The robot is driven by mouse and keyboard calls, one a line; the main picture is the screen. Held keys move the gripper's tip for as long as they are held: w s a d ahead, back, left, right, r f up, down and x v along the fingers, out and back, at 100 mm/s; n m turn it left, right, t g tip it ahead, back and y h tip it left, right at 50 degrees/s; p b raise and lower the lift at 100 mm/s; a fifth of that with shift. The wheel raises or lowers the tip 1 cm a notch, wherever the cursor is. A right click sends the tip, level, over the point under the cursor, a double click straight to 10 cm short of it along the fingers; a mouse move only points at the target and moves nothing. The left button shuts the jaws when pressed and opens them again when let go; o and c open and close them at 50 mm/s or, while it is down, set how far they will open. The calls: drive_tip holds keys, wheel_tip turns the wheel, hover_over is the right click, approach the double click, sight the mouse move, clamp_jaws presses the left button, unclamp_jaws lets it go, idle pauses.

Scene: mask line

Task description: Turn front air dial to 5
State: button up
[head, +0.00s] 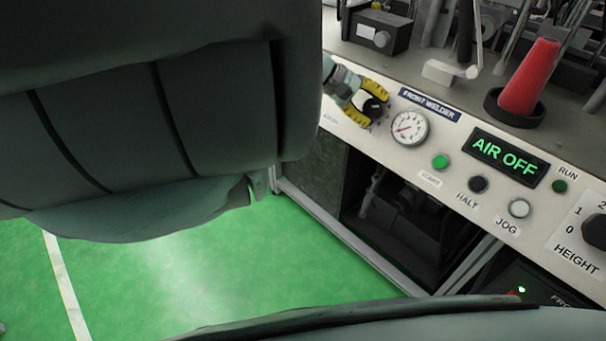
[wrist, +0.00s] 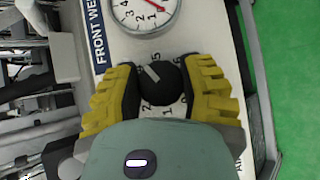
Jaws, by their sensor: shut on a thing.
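The front air dial (wrist: 162,84) is a round black knob with a light grey pointer mark. In the wrist view it sits between the two yellow fingers of my gripper (wrist: 162,98), which is shut on it. Printed numbers ring the knob, some hidden by the fingers; the pointer tilts toward the upper left there. In the head view my gripper (head: 369,102) is at the left end of the white panel, around the dial (head: 371,108). A round white gauge (head: 409,127) with a red needle is just right of it. The display (head: 505,157) reads AIR OFF in green.
Right along the panel are a green button (head: 440,161), a black HALT button (head: 478,184), a white JOG button (head: 519,208) and a black HEIGHT knob (head: 595,231). A red cone (head: 529,78) stands on the bench above. Green floor (head: 180,280) is open at left.

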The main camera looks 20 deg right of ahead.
drive_tip(key=m+t+y+b, duration=0.1)
drive_tip(key=m+y, duration=0.2)
drive_tip(key=m, duration=0.1)
drive_tip(key=shift+f+m+y, duration=0.15)
drive_tip(key=shift+m+y, duration=0.25)
drive_tip(key=shift+a, duration=0.1)
idle(0.4)
drive_tip(key=o, duration=1.2)
drive_tip(key=v, duration=1.2)
